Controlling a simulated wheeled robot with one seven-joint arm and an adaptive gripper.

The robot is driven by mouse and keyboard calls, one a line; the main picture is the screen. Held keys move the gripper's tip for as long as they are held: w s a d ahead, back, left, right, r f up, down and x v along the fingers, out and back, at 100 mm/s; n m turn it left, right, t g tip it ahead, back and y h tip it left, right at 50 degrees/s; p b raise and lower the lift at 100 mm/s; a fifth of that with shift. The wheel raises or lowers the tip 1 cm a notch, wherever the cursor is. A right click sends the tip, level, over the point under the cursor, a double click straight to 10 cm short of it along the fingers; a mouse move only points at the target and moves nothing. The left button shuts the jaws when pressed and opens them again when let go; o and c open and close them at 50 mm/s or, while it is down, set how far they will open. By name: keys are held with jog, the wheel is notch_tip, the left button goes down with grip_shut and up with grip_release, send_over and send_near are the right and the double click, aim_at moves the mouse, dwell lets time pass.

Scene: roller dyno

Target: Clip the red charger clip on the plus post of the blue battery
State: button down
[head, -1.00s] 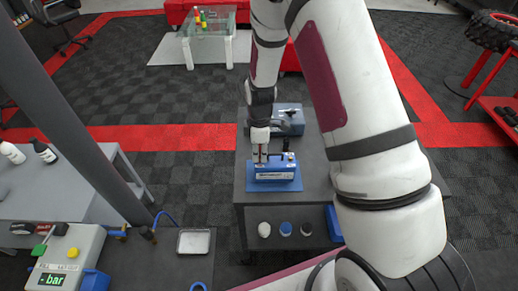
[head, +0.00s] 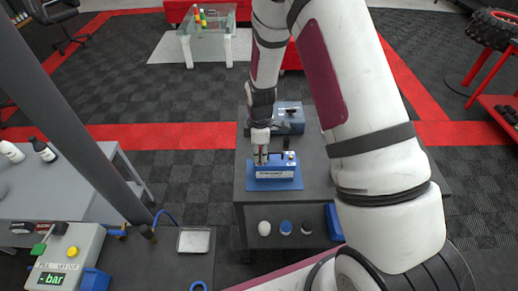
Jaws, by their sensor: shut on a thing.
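The blue battery (head: 276,172) stands on a blue mat (head: 253,187) on the grey cart. It has a pale label on its front. My gripper (head: 260,159) points down over the left part of the battery's top. It is shut on the red charger clip, which is small and mostly hidden between the fingers. I cannot tell whether the clip's jaws are around the post. A small dark part and a yellowish spot show on the right part of the battery's top.
A grey-blue box (head: 289,127) with a dark piece on top stands behind the battery. The cart top (head: 315,180) is clear to the right. Cups sit on the shelf below. A grey post and a control box (head: 68,257) are at left.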

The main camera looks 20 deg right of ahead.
dwell(0.4)
jog(key=c, duration=1.4)
grip_release()
notch_tip(320, 180, up, 12)
jog(key=shift+w+r, duration=0.1)
